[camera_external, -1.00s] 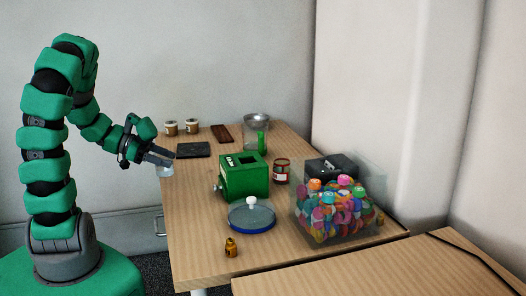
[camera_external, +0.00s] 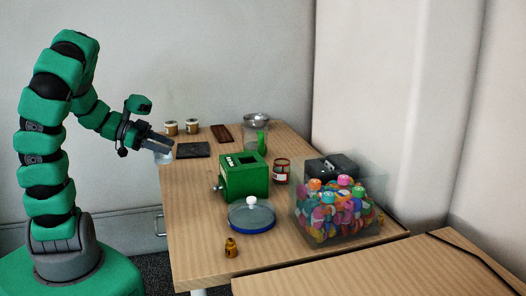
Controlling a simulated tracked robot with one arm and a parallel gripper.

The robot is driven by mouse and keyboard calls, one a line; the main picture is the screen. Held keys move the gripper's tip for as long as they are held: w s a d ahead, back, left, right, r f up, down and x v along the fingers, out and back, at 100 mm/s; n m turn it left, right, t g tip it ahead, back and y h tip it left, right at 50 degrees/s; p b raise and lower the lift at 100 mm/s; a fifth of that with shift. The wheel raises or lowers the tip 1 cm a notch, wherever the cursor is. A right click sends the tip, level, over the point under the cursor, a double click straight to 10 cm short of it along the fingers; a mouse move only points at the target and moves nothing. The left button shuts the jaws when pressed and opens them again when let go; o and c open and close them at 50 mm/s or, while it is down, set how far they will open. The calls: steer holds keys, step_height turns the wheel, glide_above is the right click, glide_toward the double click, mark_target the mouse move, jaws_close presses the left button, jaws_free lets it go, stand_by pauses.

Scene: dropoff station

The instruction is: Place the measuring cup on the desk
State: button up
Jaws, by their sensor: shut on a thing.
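My gripper (camera_external: 166,147) is at the left edge of the wooden desk (camera_external: 190,228), near its far left part. It is shut on a small pale, see-through cup (camera_external: 163,157), which I take to be the measuring cup. The cup hangs under the fingertips at about the height of the desk's left edge. I cannot tell whether it touches the desk. The fingers hide its upper part.
A dark flat pad (camera_external: 193,150) lies just right of the gripper, with two small jars (camera_external: 181,128) behind it. A green box (camera_external: 243,178), a blue-rimmed lid (camera_external: 251,217) and a clear bin (camera_external: 341,212) stand further right. The desk's front left is clear.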

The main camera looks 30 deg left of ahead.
step_height(320, 180, up, 7)
steer(key=w+d+r+m+g+p, duration=0.15)
steer(key=w+d, duration=0.25)
steer(key=d, duration=0.4)
steer(key=w+d+r, duration=0.2)
steer(key=w+d, duration=0.3)
steer(key=d, duration=0.3)
steer(key=s+d+r+h+p, duration=0.1)
steer(key=s+d+r+p, duration=0.1)
steer(key=d, duration=1.9)
steer(key=s+d+f+m+g+p, duration=0.1)
steer(key=s+d+f, duration=0.2)
steer(key=s+d, duration=0.8)
steer(key=s+d+f+m+g+p, duration=0.1)
steer(key=s+d+f+p, duration=0.15)
steer(key=s+d, duration=0.85)
step_height(320, 180, down, 11)
steer(key=b, duration=0.1)
